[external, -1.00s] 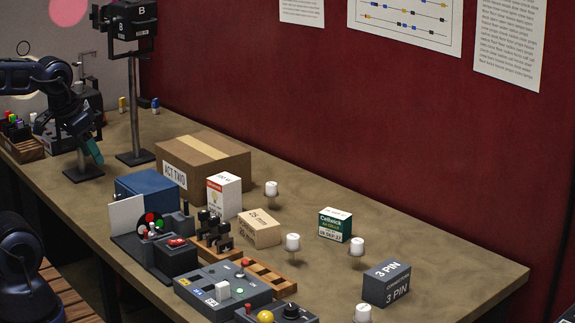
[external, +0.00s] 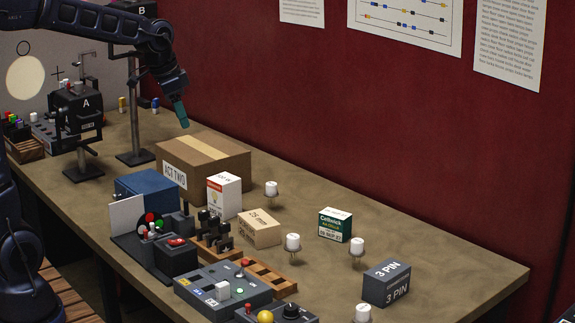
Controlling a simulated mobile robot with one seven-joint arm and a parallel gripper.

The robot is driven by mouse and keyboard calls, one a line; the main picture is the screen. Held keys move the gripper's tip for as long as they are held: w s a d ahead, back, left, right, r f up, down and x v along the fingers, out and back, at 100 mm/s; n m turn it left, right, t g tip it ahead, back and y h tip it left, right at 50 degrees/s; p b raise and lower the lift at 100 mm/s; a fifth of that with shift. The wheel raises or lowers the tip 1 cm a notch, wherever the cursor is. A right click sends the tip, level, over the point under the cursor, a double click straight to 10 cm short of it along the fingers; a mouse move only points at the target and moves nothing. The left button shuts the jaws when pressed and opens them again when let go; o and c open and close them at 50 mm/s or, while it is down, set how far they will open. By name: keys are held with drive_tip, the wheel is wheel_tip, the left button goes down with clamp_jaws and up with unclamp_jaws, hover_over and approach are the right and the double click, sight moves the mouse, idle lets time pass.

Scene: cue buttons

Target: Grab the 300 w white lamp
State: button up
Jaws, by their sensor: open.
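A white box (external: 224,197) with a red band and an orange bulb-like picture stands upright mid-table, beside the cardboard box; its top lettering is too small to read surely. Several small white cylinders on pin-like legs stand nearby: one behind the white box (external: 271,189), one in the middle (external: 292,242), one farther right (external: 357,246) and one at the bottom edge (external: 363,313). No wattage is readable on them. My gripper (external: 181,113), with teal fingertips, is open and empty. It appears in the picture above the cardboard box, pointing down, apart from the white box and cylinders.
The cardboard box (external: 204,167) marked ACT TWO lies below my gripper in the picture. A blue box (external: 147,189), tan carton (external: 259,229), green-white carton (external: 335,225), 3 PIN box (external: 386,283) and control panels (external: 222,287) crowd the table. Lamp stands A (external: 78,112) and B are at left.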

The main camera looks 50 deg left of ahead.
drive_tip(key=w+a+f+m, duration=0.1)
drive_tip(key=w+f, duration=0.2)
drive_tip(key=w, duration=0.3)
drive_tip(key=w+a+f+m+h, duration=0.1)
drive_tip(key=w+f, duration=0.1)
drive_tip(key=w, duration=0.4)
drive_tip(key=w+a+f+m, duration=0.1)
drive_tip(key=w+f, duration=0.2)
drive_tip(key=w, duration=0.3)
drive_tip(key=m+g, duration=0.1)
drive_tip(key=m, duration=0.1)
hover_over(271, 184)
drive_tip(key=a, duration=0.2)
wheel_tip(271, 184, down, 14)
drive_tip(key=r, duration=0.1)
drive_tip(key=shift+h, duration=0.4)
drive_tip(key=x, duration=0.3)
drive_tip(key=s+x, duration=0.1)
drive_tip(key=x, duration=0.1)
drive_tip(key=shift+d+f, duration=0.2)
drive_tip(key=shift+a+x, duration=0.2)
drive_tip(key=shift+x, duration=2.45)
drive_tip(key=shift+s, duration=0.15)
drive_tip(key=c, duration=0.8)
